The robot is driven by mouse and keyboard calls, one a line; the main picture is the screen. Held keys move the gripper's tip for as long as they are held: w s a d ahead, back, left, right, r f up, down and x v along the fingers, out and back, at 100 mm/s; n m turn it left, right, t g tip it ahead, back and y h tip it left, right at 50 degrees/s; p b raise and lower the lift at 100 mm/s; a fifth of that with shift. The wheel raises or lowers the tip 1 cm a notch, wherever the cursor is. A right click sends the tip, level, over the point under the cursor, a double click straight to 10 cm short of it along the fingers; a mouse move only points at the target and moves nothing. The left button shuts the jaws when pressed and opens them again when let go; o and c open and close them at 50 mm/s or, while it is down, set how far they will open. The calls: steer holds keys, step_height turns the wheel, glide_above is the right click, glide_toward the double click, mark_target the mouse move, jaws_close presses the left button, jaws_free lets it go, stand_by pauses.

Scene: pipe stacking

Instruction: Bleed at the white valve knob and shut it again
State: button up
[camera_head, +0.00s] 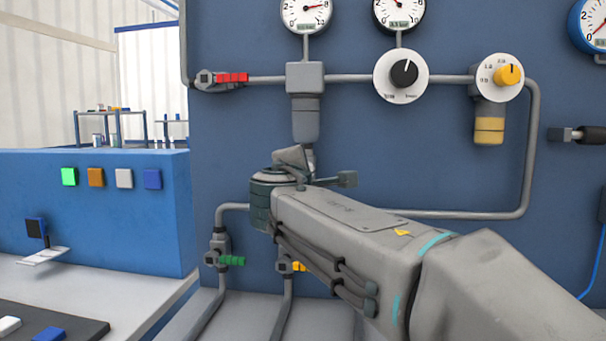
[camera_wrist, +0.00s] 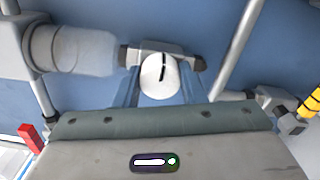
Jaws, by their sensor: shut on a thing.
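The white valve knob (camera_wrist: 152,84) shows in the wrist view as a round white face with a black line that stands near upright in the picture. It sits on a grey fitting with dark ends. My gripper (camera_wrist: 160,80) is shut on the knob, its fingers beside it and partly hidden. In the head view my gripper (camera_head: 285,185) is against the panel below the grey filter bowl, and my wrist hides the knob there.
The grey filter bowl (camera_head: 306,119) hangs just above my gripper. A red-handled valve (camera_head: 232,78), a black dial (camera_head: 404,73) and a yellow knob (camera_head: 508,75) lie above. A green-handled valve (camera_head: 232,261) and a yellow-handled valve (camera_head: 299,266) lie below.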

steer(key=o, duration=1)
steer(key=shift+s, duration=0.1)
steer(key=s+a+b, duration=0.2)
steer(key=s, duration=1.1)
steer(key=shift+s+a, duration=0.2)
steer(key=shift+a, duration=0.1)
